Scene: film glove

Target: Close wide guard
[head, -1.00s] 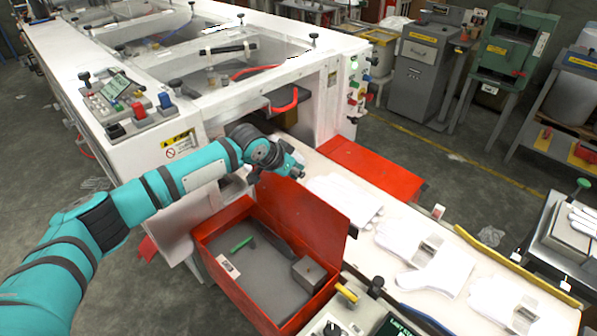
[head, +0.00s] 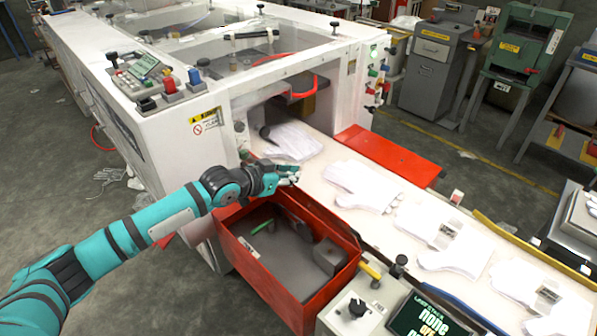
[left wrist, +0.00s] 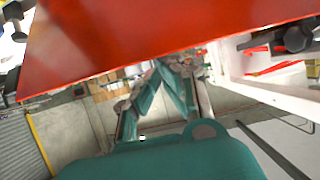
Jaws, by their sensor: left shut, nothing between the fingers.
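A red open-topped box (head: 285,288) stands at the near side of the white machine's belt. A red panel (head: 322,218), which may be the wide guard, runs along the box's belt side. A second red panel (head: 388,155) lies nearly flat on the far side of the belt. My left gripper (head: 292,174) is shut and empty, just above the belt edge near the far end of the red panel; I cannot tell whether it touches it. A large red surface (left wrist: 165,35) fills the top of the left wrist view. My right gripper is not in view.
White gloves (head: 362,186) lie along the belt (head: 318,170), one dark-cuffed at the machine opening. A control panel with a screen (head: 425,318) stands near the box. Inside the box are a green item and a grey block (head: 328,256). The floor at left is mostly clear.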

